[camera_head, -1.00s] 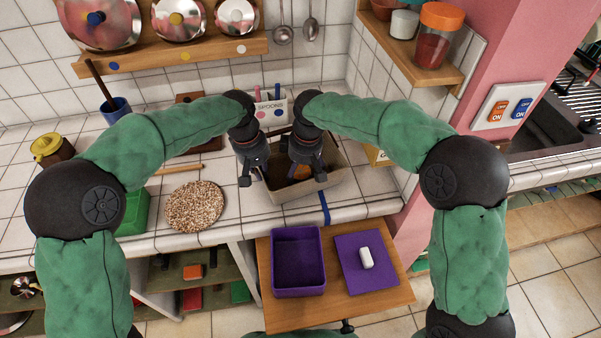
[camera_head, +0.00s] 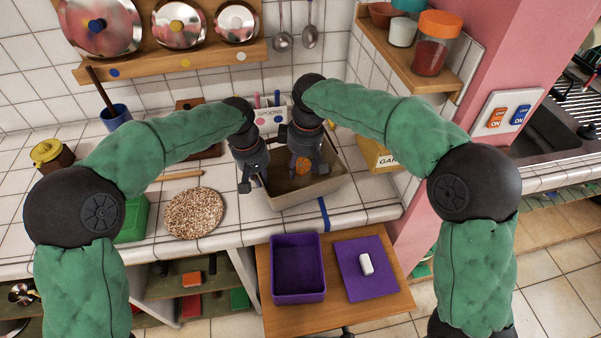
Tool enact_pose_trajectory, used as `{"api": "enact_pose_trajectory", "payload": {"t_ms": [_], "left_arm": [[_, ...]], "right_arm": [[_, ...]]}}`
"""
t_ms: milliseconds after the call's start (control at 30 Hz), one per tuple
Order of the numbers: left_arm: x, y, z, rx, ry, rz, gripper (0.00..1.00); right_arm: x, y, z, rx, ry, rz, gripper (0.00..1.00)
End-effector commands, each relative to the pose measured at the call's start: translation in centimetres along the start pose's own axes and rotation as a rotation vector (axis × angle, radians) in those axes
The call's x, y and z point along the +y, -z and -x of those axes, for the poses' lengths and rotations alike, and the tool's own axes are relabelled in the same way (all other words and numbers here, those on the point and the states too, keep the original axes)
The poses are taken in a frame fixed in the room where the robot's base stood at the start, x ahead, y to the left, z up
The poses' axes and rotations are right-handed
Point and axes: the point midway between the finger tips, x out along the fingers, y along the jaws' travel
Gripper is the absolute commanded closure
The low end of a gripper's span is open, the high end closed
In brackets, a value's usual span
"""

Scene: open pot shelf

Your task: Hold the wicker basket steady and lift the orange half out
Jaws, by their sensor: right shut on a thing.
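The wicker basket (camera_head: 312,193) shows as a grey-beige open box on the tiled counter, near the front edge. The orange half (camera_head: 303,167) is a small orange patch over the basket's inside, between the fingers of my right gripper (camera_head: 302,170). My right gripper points down and is shut on it. I cannot tell how far it is above the basket floor. My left gripper (camera_head: 254,184) points down at the basket's left rim. Its fingers look apart, but whether they grip the wall is unclear. Part of the basket's back and left side is hidden by my grippers.
A purple bin (camera_head: 298,291) and a purple mat (camera_head: 384,284) with a white block (camera_head: 366,264) are on a wooden board below the counter. A speckled round mat (camera_head: 194,213) lies left of the basket. A spoons holder (camera_head: 270,117) stands behind my grippers.

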Motion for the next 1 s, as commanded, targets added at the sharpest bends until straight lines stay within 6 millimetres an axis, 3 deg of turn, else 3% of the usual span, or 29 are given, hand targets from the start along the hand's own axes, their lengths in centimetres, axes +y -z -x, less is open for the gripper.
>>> {"api": "enact_pose_trajectory", "payload": {"t_ms": [100, 300, 633, 667, 733, 1000], "left_arm": [[-0.1, -0.2, -0.3, -0.006, 0.007, -0.002, 1.0], [-0.1, -0.2, -0.3, -0.006, 0.007, -0.002, 1.0], [-0.2, -0.2, -0.3, -0.006, 0.007, -0.002, 1.0], [-0.2, -0.2, -0.3, -0.006, 0.007, -0.002, 0.82], [-0.1, -0.1, -0.2, -0.005, 0.006, -0.002, 0.63], [-0.1, -0.1, -0.1, -0.002, 0.002, -0.001, 0.63]], "right_arm": [[0.0, 0.3, 2.2, 0.003, -0.002, 0.0, 0.77], [0.0, 0.6, 4.2, 0.001, 0.0, 0.0, 0.77], [0.0, 0.6, 4.6, 0.0, 0.0, 0.0, 0.77], [0.0, 0.6, 4.6, 0.0, 0.0, 0.0, 0.77], [0.0, 0.6, 4.6, 0.0, 0.0, 0.0, 0.77], [0.0, 0.6, 4.6, 0.001, 0.0, 0.0, 0.77]]}}
